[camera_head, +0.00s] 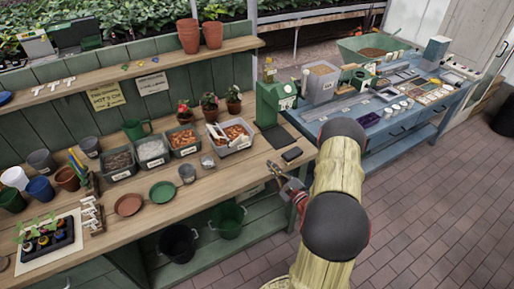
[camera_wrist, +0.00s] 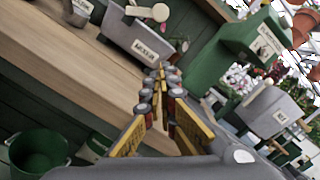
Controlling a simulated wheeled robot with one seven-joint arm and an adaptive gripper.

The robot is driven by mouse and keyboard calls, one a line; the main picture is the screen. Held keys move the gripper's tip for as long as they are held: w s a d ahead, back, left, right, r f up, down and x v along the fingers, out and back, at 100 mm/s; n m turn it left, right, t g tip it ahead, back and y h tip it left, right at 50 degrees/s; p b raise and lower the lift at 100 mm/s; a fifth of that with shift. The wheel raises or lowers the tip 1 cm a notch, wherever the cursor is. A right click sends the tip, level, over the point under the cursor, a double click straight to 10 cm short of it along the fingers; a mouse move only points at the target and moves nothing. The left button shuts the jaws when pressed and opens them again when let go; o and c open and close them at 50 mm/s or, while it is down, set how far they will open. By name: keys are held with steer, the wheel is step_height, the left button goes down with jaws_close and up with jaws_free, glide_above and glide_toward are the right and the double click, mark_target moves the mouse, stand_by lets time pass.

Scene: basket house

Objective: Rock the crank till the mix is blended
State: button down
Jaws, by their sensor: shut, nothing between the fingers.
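A green machine (camera_head: 276,99) with a white label stands at the right end of the wooden bench. It also shows in the wrist view (camera_wrist: 246,36). A clear bin (camera_head: 321,84) of brown material stands just right of it, with a small upright grey part (camera_head: 305,80) between them. I cannot tell for certain which part is the crank. My gripper (camera_head: 272,165) is shut and empty over the bench's front right edge, apart from the machine. In the wrist view my closed fingers (camera_wrist: 161,72) point toward a labelled grey tub (camera_wrist: 128,38).
The labelled tub (camera_head: 246,144) holds orange-brown material and white-handled tools. Several bins and flowerpots stand left of it. The blue table (camera_head: 392,134) at right is crowded. The brick floor (camera_head: 430,200) is clear.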

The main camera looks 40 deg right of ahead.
steer(key=b+x, duration=0.1)
steer(key=x, duration=0.8)
steer(key=shift+w+a+f, duration=0.1)
steer(key=shift+w, duration=0.05)
steer(key=r, duration=0.1)
steer(key=w+a+r, duration=0.1)
steer(key=shift+w+a+r+b, duration=0.2)
steer(key=shift+a+r+b, duration=0.05)
steer(key=shift+b, duration=0.1)
steer(key=shift+w+a+r, duration=0.2)
steer(key=shift+a+r, duration=0.05)
steer(key=shift+r, duration=0.15)
steer(key=shift+w+a+r+n+p, duration=0.1)
steer(key=shift+a+r+n+p, duration=0.1)
steer(key=shift+r+n+p, duration=0.25)
